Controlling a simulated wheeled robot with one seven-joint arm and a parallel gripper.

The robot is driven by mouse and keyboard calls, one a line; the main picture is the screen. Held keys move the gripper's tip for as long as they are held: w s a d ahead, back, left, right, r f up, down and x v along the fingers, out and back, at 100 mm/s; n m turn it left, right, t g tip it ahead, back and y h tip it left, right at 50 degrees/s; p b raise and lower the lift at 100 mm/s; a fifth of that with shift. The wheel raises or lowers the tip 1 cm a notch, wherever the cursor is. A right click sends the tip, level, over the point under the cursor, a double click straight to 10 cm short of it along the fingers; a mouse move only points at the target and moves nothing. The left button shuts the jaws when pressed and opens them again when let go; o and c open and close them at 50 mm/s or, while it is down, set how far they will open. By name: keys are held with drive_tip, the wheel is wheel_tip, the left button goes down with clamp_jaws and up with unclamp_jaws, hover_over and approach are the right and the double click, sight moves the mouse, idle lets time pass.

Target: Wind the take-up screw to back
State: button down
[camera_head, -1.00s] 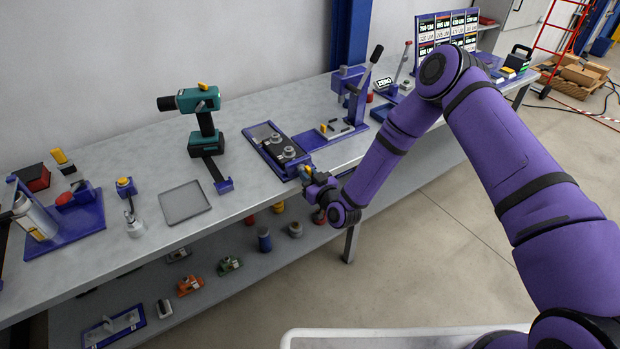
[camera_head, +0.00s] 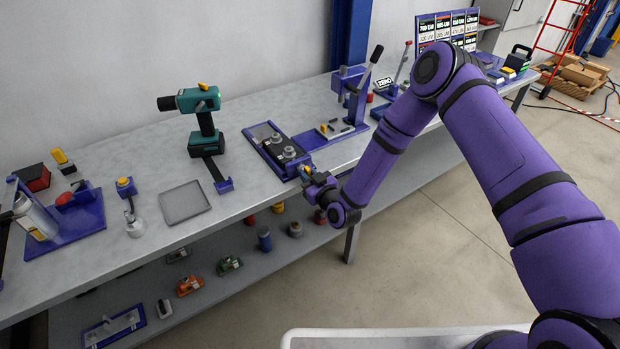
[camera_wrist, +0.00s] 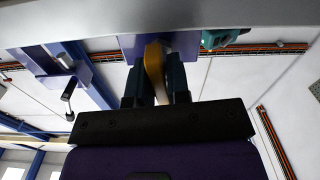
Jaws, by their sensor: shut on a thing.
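A blue unit with a dark top (camera_head: 268,146) and grey round parts sits at the bench's front edge in the head view. The take-up screw's yellow knob (camera_wrist: 155,62) shows in the wrist view between my two dark fingers. It looks tilted there. My gripper (camera_head: 311,177) is shut on this knob at the front right corner of the unit, just off the bench edge. In the head view my gripper mostly covers the knob, and the screw's shaft cannot be made out.
A blue lever press (camera_head: 352,98) stands just right of the unit. A teal drill (camera_head: 200,115) stands upright to the left, with a grey tray (camera_head: 185,202) before it. A lower shelf (camera_head: 245,285) with small parts lies below my gripper. The floor in front is clear.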

drive_tip(key=n, duration=0.3)
drive_tip(key=shift+n, duration=0.4)
drive_tip(key=shift+s+a+n, duration=0.1)
drive_tip(key=shift+n, duration=1)
drive_tip(key=n, duration=0.2)
drive_tip(key=shift+n, duration=0.3)
drive_tip(key=n, duration=0.3)
drive_tip(key=shift+n, duration=0.9)
